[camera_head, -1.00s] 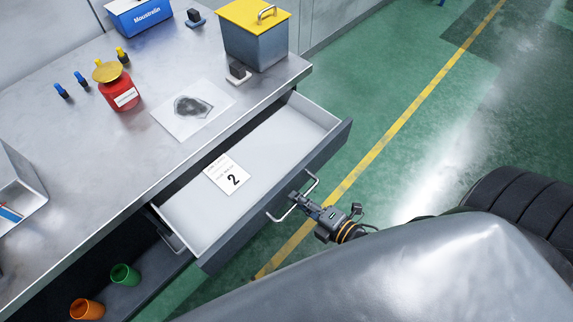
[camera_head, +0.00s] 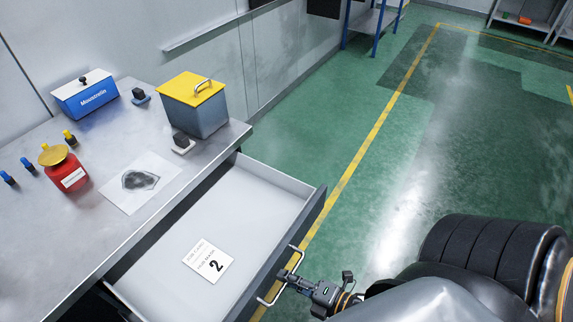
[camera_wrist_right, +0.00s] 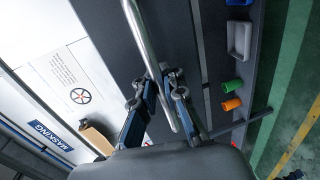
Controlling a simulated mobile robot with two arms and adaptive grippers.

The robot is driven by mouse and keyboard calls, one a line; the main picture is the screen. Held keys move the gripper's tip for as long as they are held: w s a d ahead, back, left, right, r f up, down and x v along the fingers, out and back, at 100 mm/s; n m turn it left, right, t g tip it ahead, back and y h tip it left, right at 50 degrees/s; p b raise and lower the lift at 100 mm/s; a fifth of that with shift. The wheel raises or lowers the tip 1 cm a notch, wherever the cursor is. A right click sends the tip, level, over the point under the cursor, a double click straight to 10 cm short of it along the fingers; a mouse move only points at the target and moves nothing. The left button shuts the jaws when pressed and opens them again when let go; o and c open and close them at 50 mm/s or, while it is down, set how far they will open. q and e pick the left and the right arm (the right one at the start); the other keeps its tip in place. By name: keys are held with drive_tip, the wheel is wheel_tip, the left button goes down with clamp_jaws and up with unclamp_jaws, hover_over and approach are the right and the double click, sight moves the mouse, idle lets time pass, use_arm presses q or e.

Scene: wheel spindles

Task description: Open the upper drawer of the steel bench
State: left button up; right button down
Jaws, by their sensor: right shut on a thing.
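The upper drawer (camera_head: 235,205) of the steel bench (camera_head: 120,200) is pulled well out and shows a pale, mostly bare inside. The drawer's bar handle (camera_head: 297,259) is on the dark front panel (camera_head: 308,219). My right gripper (camera_head: 287,279) is shut on the handle, near its middle. In the right wrist view, the bar (camera_wrist_right: 142,38) runs between the two fingers of my right gripper (camera_wrist_right: 158,86). My left gripper is not in view.
On the bench top stand a red jar (camera_head: 65,168), a yellow-lidded metal box (camera_head: 194,104) and a blue box (camera_head: 86,96). Green and orange cups (camera_wrist_right: 232,86) show in the right wrist view. Green floor beyond the drawer is clear.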

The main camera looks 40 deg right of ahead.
drive_tip(key=shift+w+r, duration=0.1)
drive_tip(key=c, duration=1.4)
unclamp_jaws()
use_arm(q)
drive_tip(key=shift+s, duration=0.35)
use_arm(e)
drive_tip(key=v, duration=1.2)
